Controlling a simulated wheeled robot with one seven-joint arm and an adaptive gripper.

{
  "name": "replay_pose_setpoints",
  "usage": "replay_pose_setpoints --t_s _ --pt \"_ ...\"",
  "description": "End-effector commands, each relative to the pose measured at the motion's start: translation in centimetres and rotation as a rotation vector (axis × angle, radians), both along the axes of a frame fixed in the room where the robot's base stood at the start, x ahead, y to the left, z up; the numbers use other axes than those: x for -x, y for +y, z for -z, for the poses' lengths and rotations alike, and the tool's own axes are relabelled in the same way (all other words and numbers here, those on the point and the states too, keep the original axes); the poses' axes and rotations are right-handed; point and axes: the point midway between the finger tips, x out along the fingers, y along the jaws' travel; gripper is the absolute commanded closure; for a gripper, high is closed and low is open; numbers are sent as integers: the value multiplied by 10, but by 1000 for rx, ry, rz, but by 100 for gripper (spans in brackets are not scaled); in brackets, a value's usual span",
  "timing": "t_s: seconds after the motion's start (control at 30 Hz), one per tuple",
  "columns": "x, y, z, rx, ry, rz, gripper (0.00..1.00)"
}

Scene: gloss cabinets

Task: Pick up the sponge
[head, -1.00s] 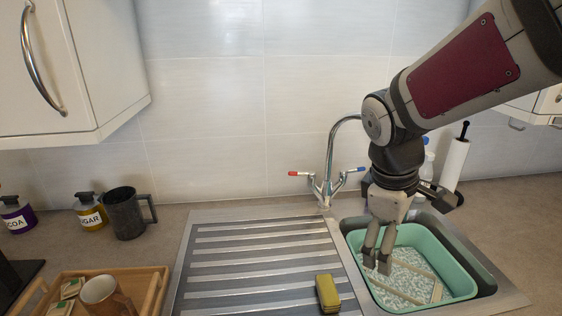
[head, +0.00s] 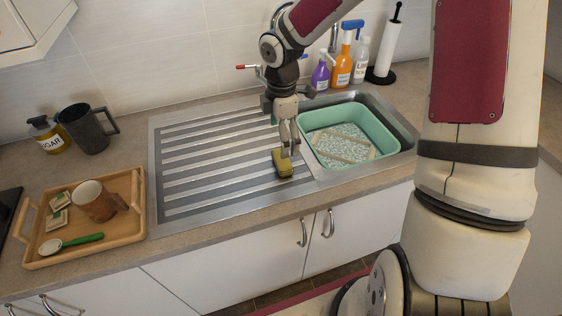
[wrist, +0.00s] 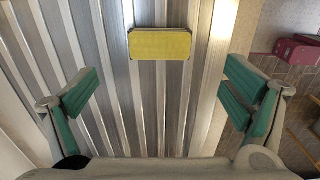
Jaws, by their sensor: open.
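The yellow sponge (head: 283,164) lies on the ribbed steel drainboard (head: 190,205), near its right side by the basin. In the wrist view the sponge (wrist: 160,44) is at the top centre, beyond the fingers and lined up with the gap between them. My gripper (head: 289,146) points down just above or beside the sponge in the head view and partly overlaps it. In the wrist view my gripper (wrist: 160,100) is wide open, with green pads on both sides and nothing between them. Contact with the sponge cannot be told.
A green basin (head: 372,113) sits in the sink right of the sponge. The tap with its red-tipped lever (head: 243,67) and several bottles (head: 342,68) stand behind. A wooden tray (head: 128,228) with a mug (head: 93,200) is at left. The drainboard's left part is clear.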

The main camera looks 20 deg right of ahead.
Motion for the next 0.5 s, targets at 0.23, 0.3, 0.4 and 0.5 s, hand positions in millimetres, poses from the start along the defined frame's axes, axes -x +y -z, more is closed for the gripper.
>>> replay_pose_setpoints --t_s 0.23,0.3,0.4,0.5 --pt "1 0 35 0 2 0 6" --pt "0 1 38 0 0 0 6" --pt "1 0 44 0 1 -1 6" --pt "2 0 56 0 3 0 6"
